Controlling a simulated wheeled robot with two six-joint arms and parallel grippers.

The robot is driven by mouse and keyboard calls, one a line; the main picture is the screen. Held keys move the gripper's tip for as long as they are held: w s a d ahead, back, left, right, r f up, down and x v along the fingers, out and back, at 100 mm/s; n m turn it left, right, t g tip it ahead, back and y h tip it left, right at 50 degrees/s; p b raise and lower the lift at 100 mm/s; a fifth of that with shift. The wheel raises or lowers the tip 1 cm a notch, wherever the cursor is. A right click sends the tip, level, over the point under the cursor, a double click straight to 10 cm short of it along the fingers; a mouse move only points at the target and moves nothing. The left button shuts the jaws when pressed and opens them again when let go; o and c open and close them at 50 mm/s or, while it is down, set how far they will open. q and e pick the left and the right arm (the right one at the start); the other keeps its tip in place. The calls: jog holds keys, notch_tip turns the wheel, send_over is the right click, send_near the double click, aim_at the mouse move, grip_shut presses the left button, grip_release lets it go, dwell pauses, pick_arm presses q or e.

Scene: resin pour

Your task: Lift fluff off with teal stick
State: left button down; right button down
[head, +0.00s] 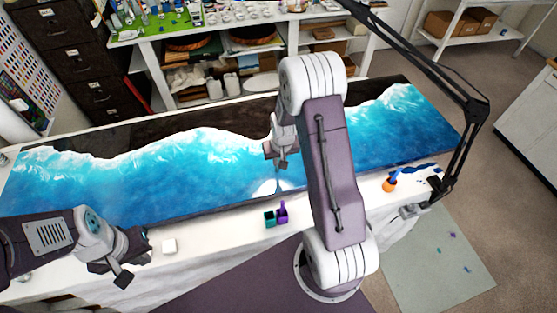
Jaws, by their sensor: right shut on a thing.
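My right gripper (281,162) is over the blue and white resin panel (215,165), just left of my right arm. It is shut on a thin stick (277,184) that points down towards the panel near its front edge; the stick's colour is hard to make out. A small teal cup (269,219) stands on the white table edge in front, with no stick seen in it. I cannot make out the fluff; a bright white patch (266,187) shows on the panel by the stick. My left gripper (122,277) is at the front left, away from the panel; its jaw opening is unclear.
A purple cup (282,213) with a purple stick touches or nearly touches the teal cup. An orange cup (389,185) stands at the right, near a black lamp arm (464,150). Shelves stand behind.

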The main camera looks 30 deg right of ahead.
jog(key=shift+r+p, duration=1.65)
jog(key=shift+r, duration=0.75)
jog(key=shift+f, duration=0.1)
